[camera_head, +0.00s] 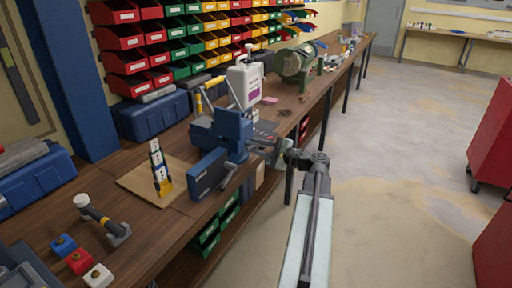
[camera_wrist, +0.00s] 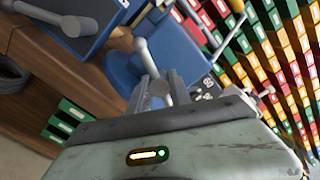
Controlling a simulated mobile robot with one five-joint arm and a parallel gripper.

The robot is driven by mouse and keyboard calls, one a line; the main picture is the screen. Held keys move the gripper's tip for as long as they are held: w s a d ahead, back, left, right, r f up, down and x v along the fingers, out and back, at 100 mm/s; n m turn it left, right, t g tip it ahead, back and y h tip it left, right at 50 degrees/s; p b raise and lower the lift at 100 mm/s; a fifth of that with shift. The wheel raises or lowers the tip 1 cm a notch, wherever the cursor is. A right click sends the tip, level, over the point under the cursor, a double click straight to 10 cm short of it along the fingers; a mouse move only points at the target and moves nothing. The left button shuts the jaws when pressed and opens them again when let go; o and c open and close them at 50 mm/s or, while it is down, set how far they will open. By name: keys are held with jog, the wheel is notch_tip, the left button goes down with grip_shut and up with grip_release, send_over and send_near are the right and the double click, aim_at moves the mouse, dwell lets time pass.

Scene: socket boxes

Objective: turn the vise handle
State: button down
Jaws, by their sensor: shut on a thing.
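The blue vise (camera_head: 233,128) is fixed at the front edge of the wooden workbench. It also shows in the wrist view (camera_wrist: 178,55), as a blue body behind the fingers. The vise handle (camera_wrist: 147,59) is a grey bar with a rounded end, tilted in the wrist view, its lower part running down between my fingers. My gripper (camera_wrist: 160,86) is shut on the handle near its lower end. In the head view my gripper (camera_head: 274,151) reaches the vise's front from the right, and the handle is hard to make out there.
A stack of small blocks (camera_head: 158,168) stands on a board left of the vise. Green bins (camera_head: 208,233) sit below. The floor (camera_head: 400,150) to the right is clear.

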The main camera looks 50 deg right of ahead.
jog(key=shift+n, duration=1.5)
jog(key=c, duration=1.2)
grip_release()
jog(key=v, duration=0.8)
